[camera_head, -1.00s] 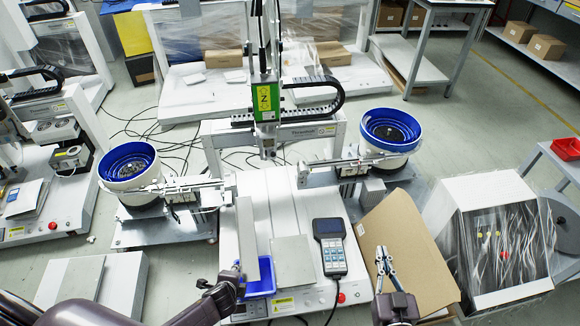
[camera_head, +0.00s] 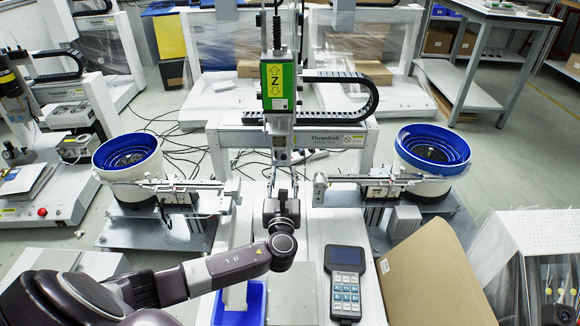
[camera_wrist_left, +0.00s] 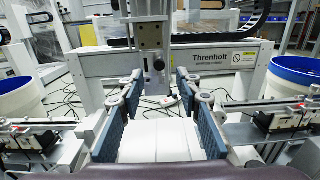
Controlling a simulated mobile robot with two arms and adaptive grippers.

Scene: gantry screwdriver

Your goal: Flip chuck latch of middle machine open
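The middle machine is a white gantry (camera_head: 320,137) with a green Z-marked head (camera_head: 279,84) on its vertical axis. Below the head hangs the grey spindle and chuck area (camera_head: 281,150), also seen in the left wrist view (camera_wrist_left: 152,40). The small latch itself is too small to make out. My left gripper (camera_head: 281,174) reaches in from below, its fingers pointing at the chuck's lower end. In the left wrist view its two fingers (camera_wrist_left: 158,90) stand wide apart with nothing between them, and the chuck end is beyond and between them. My right gripper is out of view.
Feeder rails with blue-rimmed bowls flank the gripper: left bowl (camera_head: 128,160), right bowl (camera_head: 432,150). A handheld controller (camera_head: 346,282) and a blue bin (camera_head: 240,304) are at the front. A cardboard sheet (camera_head: 440,275) leans at the right.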

